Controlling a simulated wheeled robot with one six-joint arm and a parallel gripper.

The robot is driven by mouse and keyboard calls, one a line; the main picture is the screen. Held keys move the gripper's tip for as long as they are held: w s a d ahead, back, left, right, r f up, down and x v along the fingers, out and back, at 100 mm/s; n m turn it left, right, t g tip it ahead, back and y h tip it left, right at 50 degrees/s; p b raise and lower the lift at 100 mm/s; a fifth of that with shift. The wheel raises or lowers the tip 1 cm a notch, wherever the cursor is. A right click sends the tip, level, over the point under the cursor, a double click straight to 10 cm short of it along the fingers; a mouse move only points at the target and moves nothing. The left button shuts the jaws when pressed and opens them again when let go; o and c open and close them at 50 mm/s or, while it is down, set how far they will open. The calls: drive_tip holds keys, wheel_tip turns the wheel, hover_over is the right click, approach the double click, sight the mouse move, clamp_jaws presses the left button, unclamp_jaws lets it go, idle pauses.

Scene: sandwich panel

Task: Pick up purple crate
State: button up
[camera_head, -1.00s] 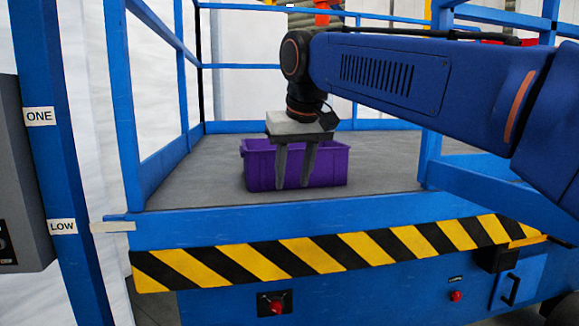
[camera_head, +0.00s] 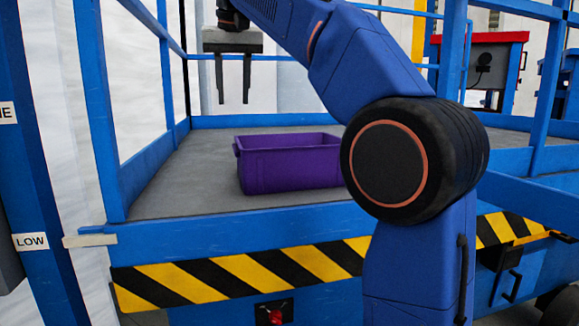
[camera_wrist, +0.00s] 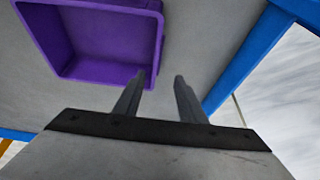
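The purple crate (camera_head: 284,172) sits upright on the grey platform floor (camera_head: 185,189), and its right end is hidden behind my arm in the head view. In the wrist view the crate (camera_wrist: 90,70) shows at the upper left, looking empty inside. My gripper (camera_head: 233,101) hangs above and to the left of the crate with its fingers pointing down. The two fingers (camera_wrist: 161,78) are apart with nothing between them. They are clear of the crate in the head view; in the wrist view the left fingertip overlaps the crate's rim.
Blue rails and posts (camera_head: 97,110) enclose the platform. A black-and-yellow striped edge (camera_head: 235,276) runs along its front. A red-topped grey box (camera_head: 483,62) stands beyond at the right. Bare floor lies left of the crate.

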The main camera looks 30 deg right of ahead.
hover_over(237, 146)
drive_tip(key=s+a, duration=0.1)
drive_tip(key=s, duration=0.2)
wheel_tip(237, 146, down, 9)
drive_tip(key=shift+a+f, duration=0.1)
drive_tip(key=shift+a, duration=0.05)
drive_tip(key=shift+d+x, duration=0.15)
drive_tip(key=shift+x, duration=1.2)
drive_tip(key=shift+d+x, duration=0.15)
drive_tip(key=shift+x, duration=1.15)
drive_tip(key=shift+w, duration=0.1)
clamp_jaws()
